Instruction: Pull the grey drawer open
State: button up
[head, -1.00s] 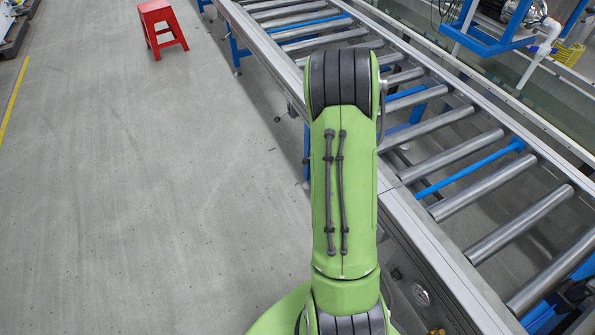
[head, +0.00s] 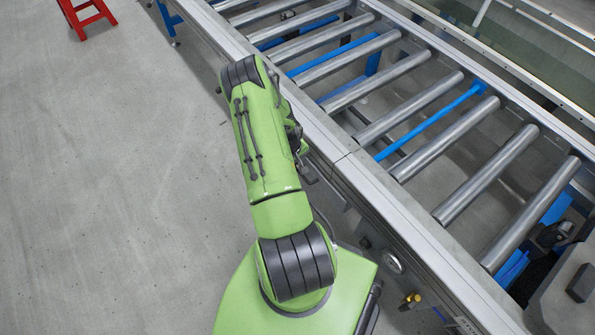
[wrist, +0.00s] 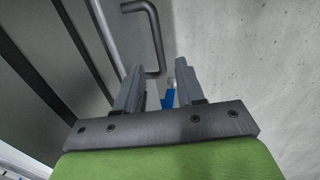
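In the wrist view a dark grey bent bar handle (wrist: 156,42) stands out from grey panelling on the left. The panelling (wrist: 45,55) may be the grey drawer's front or the frame beside it; I cannot tell which. My gripper (wrist: 158,80) is open, its two fingers apart and pointing toward the handle. The handle's lower bend appears just beyond the fingertips, and nothing is seen held. A small blue part shows between the fingers.
A roller conveyor (head: 345,155) with a grey side rail runs diagonally to the right of my arm. A red stool (head: 86,14) stands at the upper left. The concrete floor (head: 100,190) left of the arm is clear.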

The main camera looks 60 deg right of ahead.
jog(key=f, duration=0.2)
jog(key=f+b, duration=0.1)
jog(key=f, duration=0.1)
jog(key=shift+s+d+f, duration=0.1)
jog(key=shift+s+d, duration=0.05)
jog(key=shift+d, duration=0.2)
grip_shut()
